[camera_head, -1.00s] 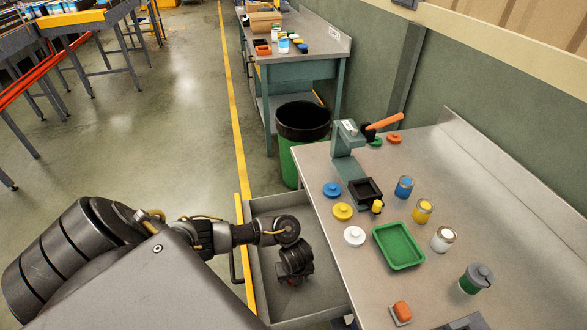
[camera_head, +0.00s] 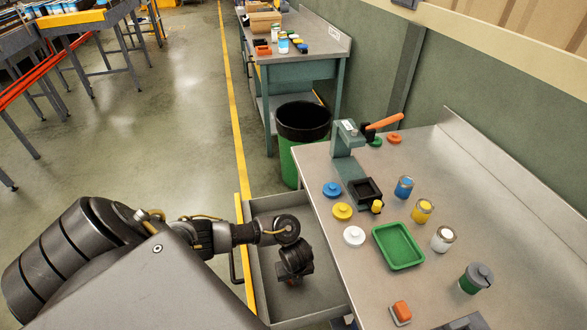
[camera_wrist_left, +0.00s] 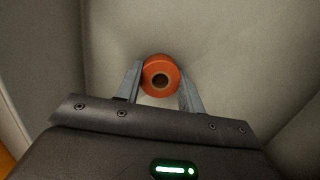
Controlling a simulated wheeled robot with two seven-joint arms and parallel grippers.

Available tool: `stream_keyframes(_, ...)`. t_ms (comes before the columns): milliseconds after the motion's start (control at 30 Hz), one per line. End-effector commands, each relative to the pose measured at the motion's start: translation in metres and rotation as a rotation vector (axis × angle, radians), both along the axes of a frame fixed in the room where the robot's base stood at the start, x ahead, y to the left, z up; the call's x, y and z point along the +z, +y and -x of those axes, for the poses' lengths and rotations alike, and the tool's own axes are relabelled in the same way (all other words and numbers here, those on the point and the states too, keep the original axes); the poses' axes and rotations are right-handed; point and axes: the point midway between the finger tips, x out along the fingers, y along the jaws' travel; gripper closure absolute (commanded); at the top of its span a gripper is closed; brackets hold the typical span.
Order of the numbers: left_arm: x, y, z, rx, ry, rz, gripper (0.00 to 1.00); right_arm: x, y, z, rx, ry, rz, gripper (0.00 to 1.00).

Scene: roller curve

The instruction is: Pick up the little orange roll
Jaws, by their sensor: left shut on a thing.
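The little orange roll (camera_wrist_left: 160,76) shows in the left wrist view, standing out against the grey drawer floor, with a dark hole in its middle. My left gripper (camera_wrist_left: 160,84) is shut on it, one finger on each side. In the head view my left gripper (camera_head: 293,276) reaches down into the open drawer (camera_head: 322,292). There the wrist hides most of the roll, and the fingers are hard to make out. Whether the roll still touches the drawer floor I cannot tell. My right gripper is not in view.
The workbench (camera_head: 470,210) stands right of the drawer, bearing a green tray (camera_head: 399,247), coloured lids, several jars and a press (camera_head: 350,150) with an orange handle. A green bin (camera_head: 303,130) stands beyond the drawer. The drawer walls surround my left gripper closely.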

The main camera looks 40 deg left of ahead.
Motion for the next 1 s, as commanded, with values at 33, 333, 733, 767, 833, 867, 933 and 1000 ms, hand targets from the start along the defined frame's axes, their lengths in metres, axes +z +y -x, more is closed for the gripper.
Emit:
stream_keyframes(33, 0.006, 0.000, -0.001, -0.001, -0.002, 0.000, 0.84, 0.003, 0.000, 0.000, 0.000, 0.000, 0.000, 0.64)
stream_keyframes(333, 0.076, -0.011, 0.028, -0.006, -0.001, 0.001, 0.84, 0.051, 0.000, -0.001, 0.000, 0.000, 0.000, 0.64)
stream_keyframes(733, 0.120, -0.043, 0.107, -0.003, 0.002, 0.001, 0.84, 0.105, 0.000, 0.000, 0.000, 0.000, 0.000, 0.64)
stream_keyframes(767, 0.122, -0.044, 0.111, -0.002, 0.000, 0.001, 0.84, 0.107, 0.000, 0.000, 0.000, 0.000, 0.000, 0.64)
stream_keyframes(833, 0.123, -0.047, 0.117, -0.004, -0.002, 0.000, 0.84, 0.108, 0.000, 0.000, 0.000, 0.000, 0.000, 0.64)
stream_keyframes(867, 0.124, -0.048, 0.120, -0.004, -0.002, 0.000, 0.84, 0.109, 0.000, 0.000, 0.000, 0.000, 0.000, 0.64)
stream_keyframes(933, 0.125, -0.050, 0.125, -0.003, -0.001, -0.001, 0.84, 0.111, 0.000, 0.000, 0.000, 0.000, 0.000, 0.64)
stream_keyframes(1000, 0.126, -0.051, 0.128, -0.001, -0.001, 0.000, 0.84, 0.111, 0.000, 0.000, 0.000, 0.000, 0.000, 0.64)
